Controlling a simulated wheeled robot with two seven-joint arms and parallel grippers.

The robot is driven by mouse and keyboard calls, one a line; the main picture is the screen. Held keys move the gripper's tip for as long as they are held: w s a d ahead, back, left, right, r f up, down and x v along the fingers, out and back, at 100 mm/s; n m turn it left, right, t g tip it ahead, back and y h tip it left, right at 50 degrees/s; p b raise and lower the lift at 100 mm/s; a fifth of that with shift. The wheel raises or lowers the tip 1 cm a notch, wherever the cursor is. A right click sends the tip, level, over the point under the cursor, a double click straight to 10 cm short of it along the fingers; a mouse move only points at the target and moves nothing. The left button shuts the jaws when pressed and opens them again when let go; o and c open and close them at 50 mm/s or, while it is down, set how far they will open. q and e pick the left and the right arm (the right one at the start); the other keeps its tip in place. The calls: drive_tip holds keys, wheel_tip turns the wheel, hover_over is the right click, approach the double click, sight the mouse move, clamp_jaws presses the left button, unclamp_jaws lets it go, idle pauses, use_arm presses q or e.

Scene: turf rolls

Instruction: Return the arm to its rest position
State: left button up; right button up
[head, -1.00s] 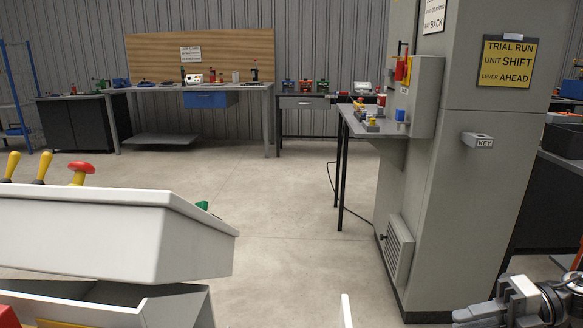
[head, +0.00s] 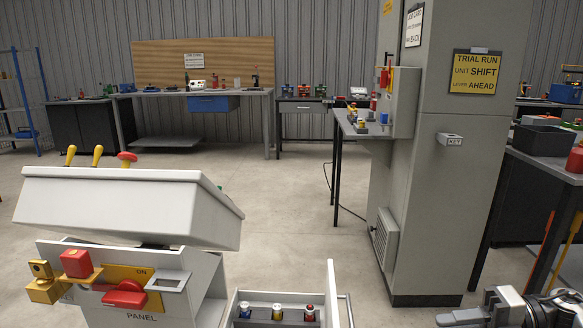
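My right gripper (head: 446,320) shows at the lower right edge of the head view, with its grey fingers pointing left. It is cut off by the bottom edge, so I cannot tell whether it is open or shut. No object shows in its fingers. It is in front of the grey pillar's foot and appears apart from it. My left gripper and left arm are out of view.
A white console (head: 120,205) with levers and a red-handled panel (head: 127,285) stands front left. Beside it is an open drawer (head: 240,300) with small cylinders. A grey pillar (head: 445,200) stands right, a dark bench (head: 510,205) beyond. The middle floor is clear.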

drive_tip(key=a+f+m+t+h+p, duration=0.2)
drive_tip(key=a+m+t+h+p, duration=0.1)
drive_tip(key=a+m+t, duration=1.15)
use_arm(q)
drive_tip(key=p, duration=0.1)
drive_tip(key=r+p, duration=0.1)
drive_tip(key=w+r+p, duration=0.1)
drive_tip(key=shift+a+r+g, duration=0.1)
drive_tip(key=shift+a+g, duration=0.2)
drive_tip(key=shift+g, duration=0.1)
use_arm(e)
drive_tip(key=s+f+m+g+h, duration=0.3)
drive_tip(key=s+m, duration=0.3)
drive_tip(key=m, duration=0.2)
drive_tip(key=s+a+f+m+g+h, duration=0.1)
drive_tip(key=s+f+m+g+h, duration=0.2)
drive_tip(key=m, duration=0.6)
drive_tip(key=s+f+h, duration=0.2)
drive_tip(key=s+h, duration=0.1)
drive_tip(key=s, duration=0.1)
drive_tip(key=shift+g, duration=0.35)
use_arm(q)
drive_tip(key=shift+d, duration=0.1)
use_arm(e)
drive_tip(key=shift+m, duration=0.25)
